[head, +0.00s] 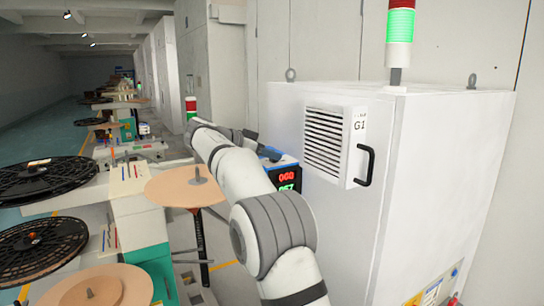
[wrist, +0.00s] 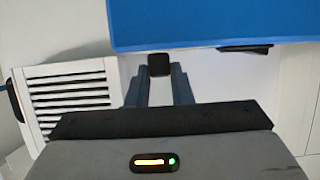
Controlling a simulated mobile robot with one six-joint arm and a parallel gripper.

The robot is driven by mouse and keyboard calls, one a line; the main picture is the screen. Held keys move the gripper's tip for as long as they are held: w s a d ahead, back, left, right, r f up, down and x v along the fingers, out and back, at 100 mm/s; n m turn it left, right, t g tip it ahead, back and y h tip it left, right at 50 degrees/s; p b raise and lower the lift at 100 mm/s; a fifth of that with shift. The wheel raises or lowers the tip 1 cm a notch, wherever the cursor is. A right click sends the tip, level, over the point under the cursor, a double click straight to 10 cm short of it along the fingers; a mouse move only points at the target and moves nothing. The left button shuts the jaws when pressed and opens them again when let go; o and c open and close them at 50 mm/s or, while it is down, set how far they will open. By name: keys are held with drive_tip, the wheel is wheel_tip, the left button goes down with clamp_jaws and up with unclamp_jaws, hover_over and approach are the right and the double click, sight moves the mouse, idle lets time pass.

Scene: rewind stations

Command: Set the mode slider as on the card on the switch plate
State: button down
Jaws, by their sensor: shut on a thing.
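In the wrist view my gripper (wrist: 159,80) points away from the camera, its two grey fingers closed on a small black block (wrist: 159,64). The block looks like the slider's knob, but its track and any marks are not readable. It sits right beside the lower edge of a blue panel (wrist: 225,20). In the head view my arm reaches forward to a box with red and green digits (head: 287,180). My gripper is mostly hidden there behind the arm. I cannot make out the card or the switch plate in either view.
A white cabinet (head: 440,150) with a louvred vent (head: 323,145) and black handle (head: 365,166) stands close on the right. The vent also shows at left in the wrist view (wrist: 70,95). Reel tables with a tan disc (head: 170,188) and black reels (head: 45,178) lie left.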

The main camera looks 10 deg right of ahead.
drive_tip(key=c, duration=1.8)
unclamp_jaws()
drive_tip(key=shift+a, duration=0.15)
drive_tip(key=o, duration=0.3)
drive_tip(key=shift+a, duration=0.25)
drive_tip(key=shift+o, duration=1.1)
drive_tip(key=shift+d, duration=0.3)
drive_tip(key=shift+a+r, duration=0.1)
drive_tip(key=shift+a, duration=0.3)
drive_tip(key=b+v, duration=0.1)
drive_tip(key=v, duration=0.6)
drive_tip(key=shift+s, duration=0.1)
